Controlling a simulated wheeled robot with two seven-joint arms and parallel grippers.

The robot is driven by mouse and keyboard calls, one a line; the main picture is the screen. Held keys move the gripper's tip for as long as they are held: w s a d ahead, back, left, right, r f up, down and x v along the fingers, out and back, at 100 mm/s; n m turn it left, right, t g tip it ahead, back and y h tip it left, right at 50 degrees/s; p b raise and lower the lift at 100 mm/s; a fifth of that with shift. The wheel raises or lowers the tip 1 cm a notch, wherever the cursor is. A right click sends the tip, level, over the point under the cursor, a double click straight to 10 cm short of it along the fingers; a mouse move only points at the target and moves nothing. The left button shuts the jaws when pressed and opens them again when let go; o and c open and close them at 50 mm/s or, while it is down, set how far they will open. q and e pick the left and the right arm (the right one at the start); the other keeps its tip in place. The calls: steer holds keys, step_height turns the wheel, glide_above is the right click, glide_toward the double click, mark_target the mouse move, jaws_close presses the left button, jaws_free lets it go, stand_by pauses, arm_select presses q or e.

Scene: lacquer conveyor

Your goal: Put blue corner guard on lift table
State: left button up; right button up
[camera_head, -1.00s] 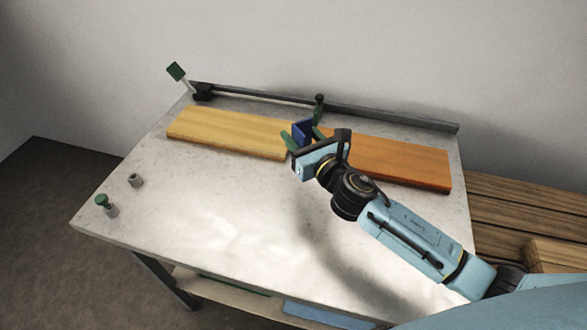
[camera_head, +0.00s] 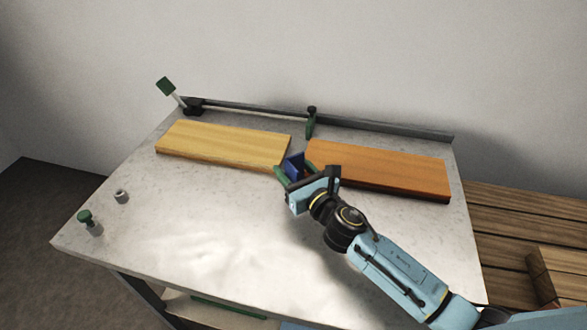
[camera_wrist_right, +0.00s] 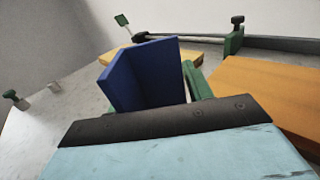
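The blue corner guard (camera_head: 293,165) is a small V-shaped piece. It sits between the green fingers of my right gripper (camera_head: 296,172), above the grey-topped table (camera_head: 210,225), near the gap between two boards. In the right wrist view the guard (camera_wrist_right: 147,76) stands upright just beyond the gripper's black edge, with a green finger (camera_wrist_right: 196,80) at its right; the other finger is mostly hidden behind it. The gripper appears shut on it. I cannot tell whether this table is the lift table. My left gripper is not in view.
A yellow board (camera_head: 222,145) and an orange board (camera_head: 380,170) lie along the back. Behind them runs a grey rail (camera_head: 390,128) with green-handled clamps. A green-topped peg (camera_head: 86,218) stands front left. A wooden slatted platform (camera_head: 520,235) is at right.

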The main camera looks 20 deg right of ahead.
steer(key=o, duration=0.3)
steer(key=shift+r, duration=0.1)
